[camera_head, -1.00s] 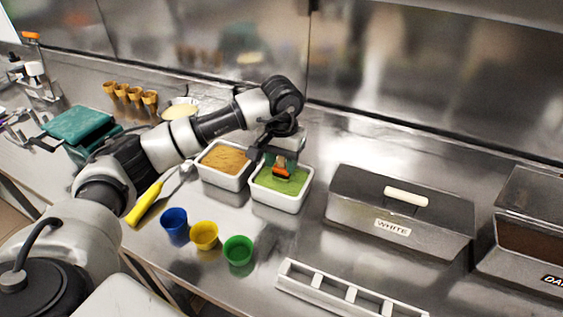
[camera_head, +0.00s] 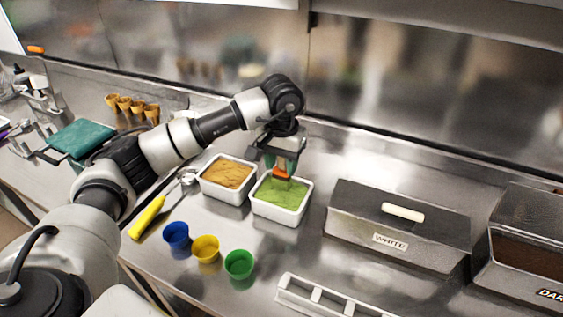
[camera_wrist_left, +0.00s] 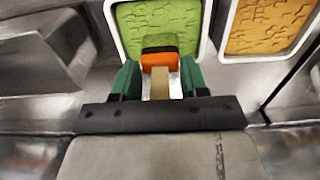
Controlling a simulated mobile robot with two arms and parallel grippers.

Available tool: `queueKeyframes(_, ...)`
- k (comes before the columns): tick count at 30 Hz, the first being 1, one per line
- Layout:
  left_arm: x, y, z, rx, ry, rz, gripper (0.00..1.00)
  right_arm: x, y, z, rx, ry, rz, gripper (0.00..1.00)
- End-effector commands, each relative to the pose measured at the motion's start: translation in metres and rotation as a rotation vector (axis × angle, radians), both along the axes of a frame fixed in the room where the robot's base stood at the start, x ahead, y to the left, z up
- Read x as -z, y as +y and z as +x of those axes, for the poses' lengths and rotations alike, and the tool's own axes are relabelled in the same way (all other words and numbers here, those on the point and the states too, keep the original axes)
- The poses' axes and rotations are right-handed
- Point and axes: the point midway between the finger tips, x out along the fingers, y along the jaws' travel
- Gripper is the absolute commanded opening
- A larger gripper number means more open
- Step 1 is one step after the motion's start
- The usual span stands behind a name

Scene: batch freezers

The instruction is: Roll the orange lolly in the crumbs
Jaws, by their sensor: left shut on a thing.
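The orange lolly (camera_head: 281,174) hangs by its stick from my left gripper (camera_head: 281,160), over the tub of green crumbs (camera_head: 307,192). The left wrist view shows the gripper's green fingers (camera_wrist_left: 160,82) shut on the pale stick (camera_wrist_left: 160,84). There the lolly (camera_wrist_left: 160,59) is orange near the stick and green towards its far end. The green crumbs (camera_wrist_left: 128,50) lie behind it, with a marked surface. I cannot tell whether the tip touches them. My right gripper is in neither view.
A tub of tan crumbs (camera_head: 227,173) stands just left of the green one. Blue (camera_head: 175,235), yellow (camera_head: 206,248) and green (camera_head: 239,264) cups stand in front, near a yellow-handled scoop (camera_head: 147,218). A lidded WHITE box (camera_head: 396,227) is at right, a slotted rack (camera_head: 335,299) in front.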

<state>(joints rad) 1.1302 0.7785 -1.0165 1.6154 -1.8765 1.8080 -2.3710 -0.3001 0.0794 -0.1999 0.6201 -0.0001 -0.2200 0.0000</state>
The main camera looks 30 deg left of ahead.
Motion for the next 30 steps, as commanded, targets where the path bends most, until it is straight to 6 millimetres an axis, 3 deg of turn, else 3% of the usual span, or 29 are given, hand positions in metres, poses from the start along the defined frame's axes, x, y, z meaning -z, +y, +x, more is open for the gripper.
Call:
queueKeyframes(18,-0.049,0.000,0.000,0.000,0.000,0.000,0.23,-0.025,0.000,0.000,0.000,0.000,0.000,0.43)
queueKeyframes(30,-0.050,0.000,0.000,0.000,0.000,0.000,0.23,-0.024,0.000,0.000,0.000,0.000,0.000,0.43)
